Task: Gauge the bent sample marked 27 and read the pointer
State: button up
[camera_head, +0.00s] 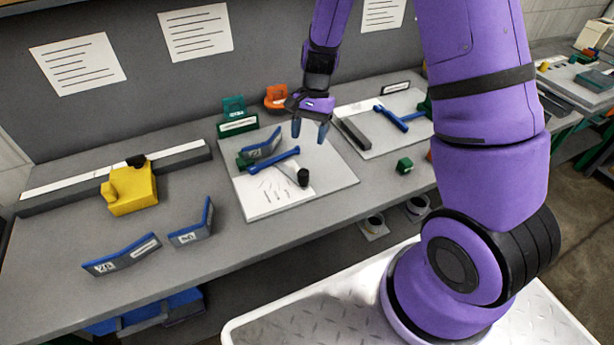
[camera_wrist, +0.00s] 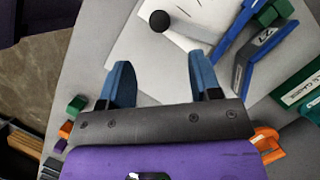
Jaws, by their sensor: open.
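A bent grey sample with a blue edge (camera_head: 262,148) stands on the angle gauge's grey board (camera_head: 330,180), against a green block (camera_head: 243,162). Its label in the wrist view (camera_wrist: 264,42) looks like 27, but the first digit is unclear. The gauge's blue pointer arm (camera_head: 275,166) lies beside it over a white scale sheet (camera_head: 268,194). A black knob (camera_head: 303,177) stands near the sheet; it also shows in the wrist view (camera_wrist: 160,20). The pointer's reading is too small to tell. My gripper (camera_head: 309,131) is open and empty above the board's back right, apart from the sample.
Two other bent samples (camera_head: 120,256) (camera_head: 191,224) stand at the front left. A yellow block (camera_head: 131,188) sits by a long rail (camera_head: 120,176). A second board (camera_head: 385,132) with another blue tool lies right. A small green cube (camera_head: 404,166) sits on the bench.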

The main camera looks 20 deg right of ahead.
aim_at(303, 172)
jog(key=x, duration=1.1)
jog(key=shift+f, duration=0.15)
jog(key=shift+c, duration=0.5)
grip_shut()
